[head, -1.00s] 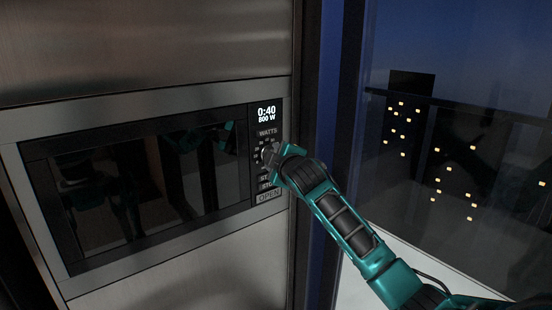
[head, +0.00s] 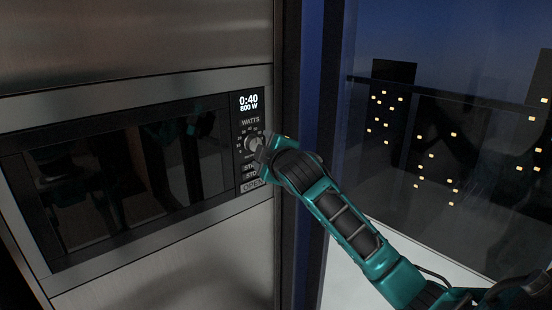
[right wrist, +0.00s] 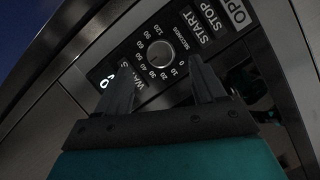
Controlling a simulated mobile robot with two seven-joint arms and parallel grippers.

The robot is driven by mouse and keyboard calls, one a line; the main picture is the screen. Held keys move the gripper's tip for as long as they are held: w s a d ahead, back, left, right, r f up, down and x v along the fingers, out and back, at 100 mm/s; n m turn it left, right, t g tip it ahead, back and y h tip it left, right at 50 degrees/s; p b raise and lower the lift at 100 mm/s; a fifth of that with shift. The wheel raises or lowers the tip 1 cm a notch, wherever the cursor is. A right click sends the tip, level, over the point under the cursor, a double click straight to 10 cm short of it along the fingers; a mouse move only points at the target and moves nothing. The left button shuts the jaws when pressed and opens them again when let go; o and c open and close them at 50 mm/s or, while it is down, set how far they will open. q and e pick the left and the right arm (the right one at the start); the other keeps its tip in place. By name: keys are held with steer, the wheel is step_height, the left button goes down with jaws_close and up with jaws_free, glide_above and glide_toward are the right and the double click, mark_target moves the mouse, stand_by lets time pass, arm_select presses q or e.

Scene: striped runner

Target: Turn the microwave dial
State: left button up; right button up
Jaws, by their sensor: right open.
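The microwave (head: 130,160) is built into a steel front, its dark door shut. Its display (head: 248,102) reads 0:40 and 800 W. The dial (head: 255,144) sits below the WATTS label, partly covered by my right gripper (head: 261,152) in the head view. The dial lies just beyond the fingertips, with nothing held. My left gripper is not in view.
The START, STOP and OPEN (head: 253,185) buttons lie just below the dial, close to my right gripper. A dark blue frame (head: 310,100) and a glass pane (head: 440,130) with city lights behind stand to the right.

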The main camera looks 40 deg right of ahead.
steer(key=v, duration=0.7)
steer(key=shift+s, duration=0.4)
steer(key=shift+a, duration=0.1)
